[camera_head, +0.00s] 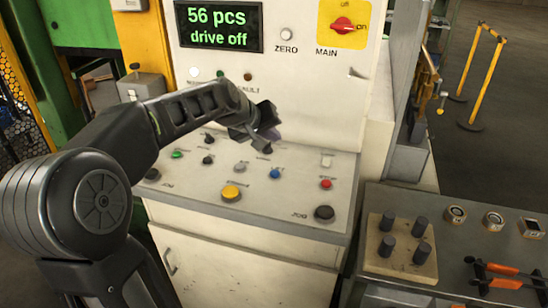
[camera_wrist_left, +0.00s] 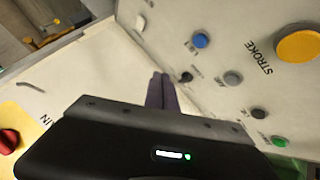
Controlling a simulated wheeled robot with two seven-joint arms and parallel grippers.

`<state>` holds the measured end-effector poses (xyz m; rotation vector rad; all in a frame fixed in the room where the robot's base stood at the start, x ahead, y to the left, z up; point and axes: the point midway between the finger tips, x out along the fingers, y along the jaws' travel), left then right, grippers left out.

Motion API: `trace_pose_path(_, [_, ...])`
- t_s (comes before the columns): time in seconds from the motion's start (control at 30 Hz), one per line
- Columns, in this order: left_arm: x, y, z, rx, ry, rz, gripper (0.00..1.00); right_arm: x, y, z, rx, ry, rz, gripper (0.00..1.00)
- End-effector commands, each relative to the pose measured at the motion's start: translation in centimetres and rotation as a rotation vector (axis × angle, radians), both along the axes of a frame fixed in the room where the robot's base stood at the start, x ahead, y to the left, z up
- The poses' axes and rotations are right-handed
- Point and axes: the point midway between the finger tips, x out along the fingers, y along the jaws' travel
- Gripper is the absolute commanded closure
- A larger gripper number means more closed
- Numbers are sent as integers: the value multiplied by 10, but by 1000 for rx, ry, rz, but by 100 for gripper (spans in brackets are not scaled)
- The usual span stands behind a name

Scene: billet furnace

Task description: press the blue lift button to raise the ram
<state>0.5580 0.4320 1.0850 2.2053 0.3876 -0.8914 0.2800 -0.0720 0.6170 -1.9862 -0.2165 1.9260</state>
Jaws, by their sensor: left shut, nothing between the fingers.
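The blue lift button (camera_head: 275,173) sits on the sloped control panel (camera_head: 255,205), between a grey button (camera_head: 239,167) and a red button (camera_head: 326,184). It also shows in the left wrist view (camera_wrist_left: 200,40), up and right of my fingertips, uncovered. My left gripper (camera_head: 264,147) is shut and empty. It is over the back part of the panel, just above and left of the blue button in the head view; its exact height above the panel is hard to tell. Its dark fingers also show in the wrist view (camera_wrist_left: 160,78). My right gripper is out of view. I cannot make out the ram.
A large yellow stroke button (camera_head: 231,193) and a black jog button (camera_head: 324,213) are near the panel's front. A display (camera_head: 219,27) reads "56 pcs drive off". A red main switch (camera_head: 343,25) is on the upright cabinet. A bench with a peg block (camera_head: 400,262) stands right.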

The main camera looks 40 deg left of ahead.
Motion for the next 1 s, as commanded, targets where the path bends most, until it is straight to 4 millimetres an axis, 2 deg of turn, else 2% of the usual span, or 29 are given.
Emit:
trace_pose_path(0.37, [0,0,-1,0,0,0,100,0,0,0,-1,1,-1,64])
trace_pose_path(0.57, [0,0,-8,0,0,0,100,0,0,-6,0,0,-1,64])
trace_pose_path(0.77, [0,0,-29,0,1,1,100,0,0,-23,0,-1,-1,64])
trace_pose_path(1.0, [0,0,-62,0,1,0,100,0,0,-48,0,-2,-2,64])
